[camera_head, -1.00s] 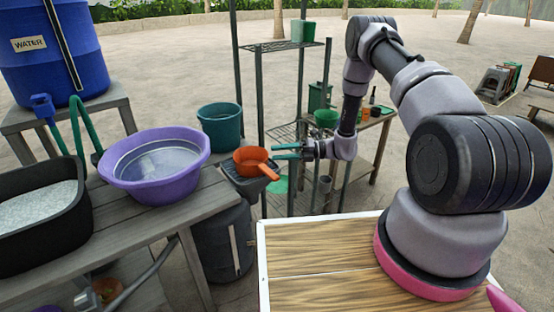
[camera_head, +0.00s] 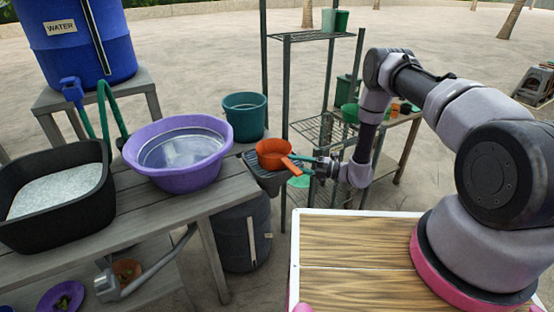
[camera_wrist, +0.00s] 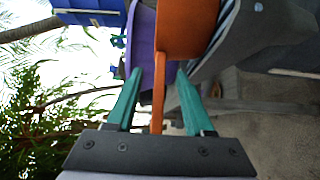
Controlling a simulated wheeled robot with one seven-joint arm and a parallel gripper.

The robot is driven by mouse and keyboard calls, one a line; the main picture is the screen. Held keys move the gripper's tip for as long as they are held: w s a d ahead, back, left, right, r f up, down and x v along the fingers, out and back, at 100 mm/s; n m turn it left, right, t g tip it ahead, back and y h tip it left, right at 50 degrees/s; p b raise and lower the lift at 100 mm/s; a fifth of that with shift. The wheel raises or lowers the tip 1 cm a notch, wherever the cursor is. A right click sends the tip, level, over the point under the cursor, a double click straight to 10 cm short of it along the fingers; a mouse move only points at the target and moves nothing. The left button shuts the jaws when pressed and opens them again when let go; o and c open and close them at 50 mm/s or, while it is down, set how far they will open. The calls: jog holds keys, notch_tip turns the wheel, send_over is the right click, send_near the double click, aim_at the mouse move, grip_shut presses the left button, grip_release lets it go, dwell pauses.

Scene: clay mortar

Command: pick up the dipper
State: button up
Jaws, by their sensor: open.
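The orange dipper (camera_head: 273,153) rests on a dark tray at the end of the grey bench, its handle (camera_head: 305,158) pointing right toward my gripper. My gripper (camera_head: 314,166) is open at the handle's end, with its teal fingers reaching left. In the wrist view, the dipper's bowl (camera_wrist: 186,28) is ahead at the top, and its handle (camera_wrist: 158,92) runs down between the two open fingers of my gripper (camera_wrist: 158,88). Gaps show on both sides of the handle there.
A purple basin of water (camera_head: 178,186) and a black tub of pale powder (camera_head: 92,211) stand on the bench (camera_head: 222,193). A teal bucket (camera_head: 244,122) is behind the dipper. A metal shelf rack (camera_head: 289,95) stands behind my gripper. A dark barrel (camera_head: 232,240) is below the dipper.

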aim_at(281, 162)
jog(key=shift+x, duration=1.4)
jog(key=shift+s, duration=0.1)
grip_shut()
jog(key=shift+r, duration=0.1)
